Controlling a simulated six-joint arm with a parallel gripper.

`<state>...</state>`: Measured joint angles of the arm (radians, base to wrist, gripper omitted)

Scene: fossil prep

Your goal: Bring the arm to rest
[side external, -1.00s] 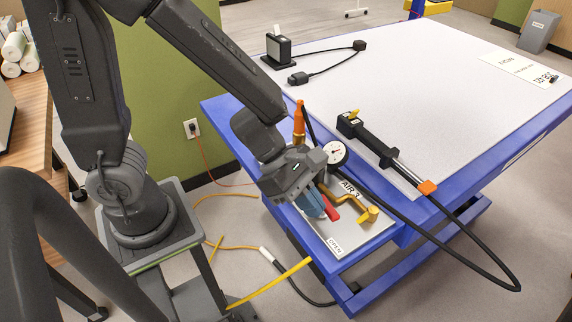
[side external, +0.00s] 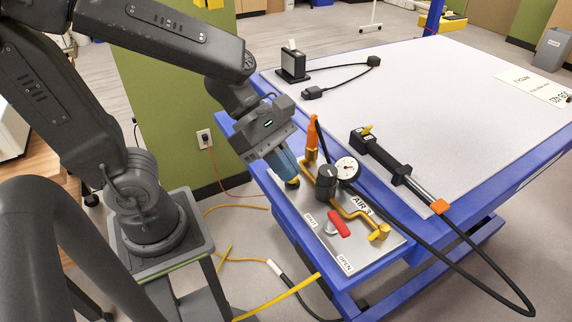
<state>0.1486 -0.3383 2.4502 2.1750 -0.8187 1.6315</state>
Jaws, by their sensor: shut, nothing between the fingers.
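My gripper (side external: 289,176) is at the end of my arm, near the left rear corner of the air panel (side external: 372,258). Its blue-grey fingers are together and hold nothing. They point down beside a small black and yellow part at the panel's rear left corner; I cannot tell whether they touch it. The red valve handle (side external: 338,224) on the panel is in plain view, between the SHUT and OPEN labels, and apart from my gripper. Brass piping, a dark regulator (side external: 325,184) and a round white gauge (side external: 347,169) stand on the panel.
The blue-framed table (side external: 450,90) has a wide clear grey top. On it lie a black tool with an orange tip (side external: 400,172), a black stand (side external: 293,66) with a cable, and a printed sheet (side external: 538,86). An orange-tipped upright (side external: 312,133) stands close to my gripper's right. A black hose loops off the front edge.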

